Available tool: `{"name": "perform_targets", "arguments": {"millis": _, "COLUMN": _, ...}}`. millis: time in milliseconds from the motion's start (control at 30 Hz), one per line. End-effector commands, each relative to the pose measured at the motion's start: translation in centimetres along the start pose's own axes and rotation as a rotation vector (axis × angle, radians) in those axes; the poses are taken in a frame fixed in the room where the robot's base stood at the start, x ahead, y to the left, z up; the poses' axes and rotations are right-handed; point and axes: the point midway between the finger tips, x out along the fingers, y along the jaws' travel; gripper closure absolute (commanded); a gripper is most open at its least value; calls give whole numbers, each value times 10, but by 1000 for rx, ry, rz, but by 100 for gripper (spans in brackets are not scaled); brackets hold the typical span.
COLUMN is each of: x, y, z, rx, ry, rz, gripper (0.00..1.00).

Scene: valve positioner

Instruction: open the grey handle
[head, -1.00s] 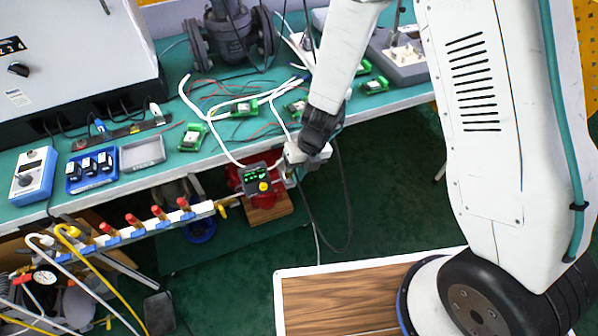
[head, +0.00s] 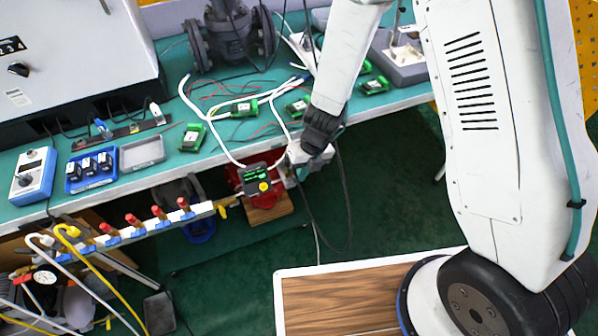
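My gripper (head: 299,172) points down at the front edge of the workbench, just right of the valve positioner. The gripper's white housing hides part of the positioner's right side. The fingertips are small and partly hidden, so I cannot tell their opening or whether they touch anything. I cannot clearly make out a grey handle; the area by the fingertips is partly covered.
A manifold (head: 150,224) with several red-topped valves runs left of the positioner. The green workbench (head: 240,178) holds cables, small green modules and a blue calibrator (head: 33,174). A black cable hangs close beside my gripper. The green floor (head: 395,185) at right is clear.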

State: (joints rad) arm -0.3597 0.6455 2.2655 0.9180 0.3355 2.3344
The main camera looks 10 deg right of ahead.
Motion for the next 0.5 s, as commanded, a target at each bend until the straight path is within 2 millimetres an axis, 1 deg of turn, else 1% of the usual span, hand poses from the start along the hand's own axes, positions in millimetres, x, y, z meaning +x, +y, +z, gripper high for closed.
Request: {"name": "perform_targets", "arguments": {"millis": 500, "x": 8, "y": -10, "z": 0, "rx": 1, "ry": 0, "rz": 0, "gripper": 100}}
